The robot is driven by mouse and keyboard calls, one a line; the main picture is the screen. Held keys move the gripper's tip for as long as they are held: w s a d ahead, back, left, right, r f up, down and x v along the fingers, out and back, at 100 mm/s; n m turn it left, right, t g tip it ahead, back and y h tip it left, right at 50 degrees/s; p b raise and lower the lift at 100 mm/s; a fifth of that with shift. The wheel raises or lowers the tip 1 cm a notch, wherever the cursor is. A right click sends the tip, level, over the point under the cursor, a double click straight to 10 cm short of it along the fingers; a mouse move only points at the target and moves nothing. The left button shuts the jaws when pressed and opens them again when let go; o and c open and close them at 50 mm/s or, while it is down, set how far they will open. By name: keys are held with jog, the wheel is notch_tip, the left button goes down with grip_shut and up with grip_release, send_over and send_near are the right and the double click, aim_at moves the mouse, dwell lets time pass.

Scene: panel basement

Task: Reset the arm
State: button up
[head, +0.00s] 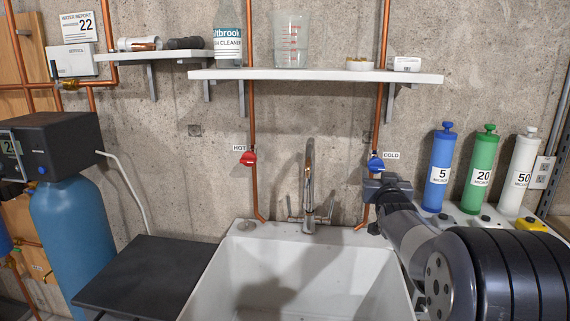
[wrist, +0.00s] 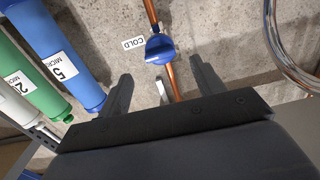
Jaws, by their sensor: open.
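My gripper (wrist: 163,92) is open in the wrist view, with one dark finger on each side and nothing held between them. Ahead of the fingers is the blue cold-water valve handle (wrist: 159,49) on a copper pipe. In the head view my arm reaches in from the lower right, and its end is just below the blue valve handle (head: 375,164). I cannot tell whether the gripper touches the valve or pipe; the wrist view shows the handle beyond the fingertips.
A white sink (head: 300,285) with a tall faucet (head: 309,185) lies left of my arm. Blue (head: 438,170), green (head: 479,170) and white (head: 517,172) filter cartridges stand at right. A shelf (head: 310,76) spans above. A red hot valve (head: 248,158) is on the left pipe.

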aim_at(377, 169)
jog(key=w, duration=0.3)
jog(key=w+d+p, duration=0.1)
jog(key=w, duration=0.2)
jog(key=w+d+p, duration=0.1)
jog(key=w, duration=0.2)
jog(key=shift+w, duration=0.2)
jog(key=shift+s, duration=0.15)
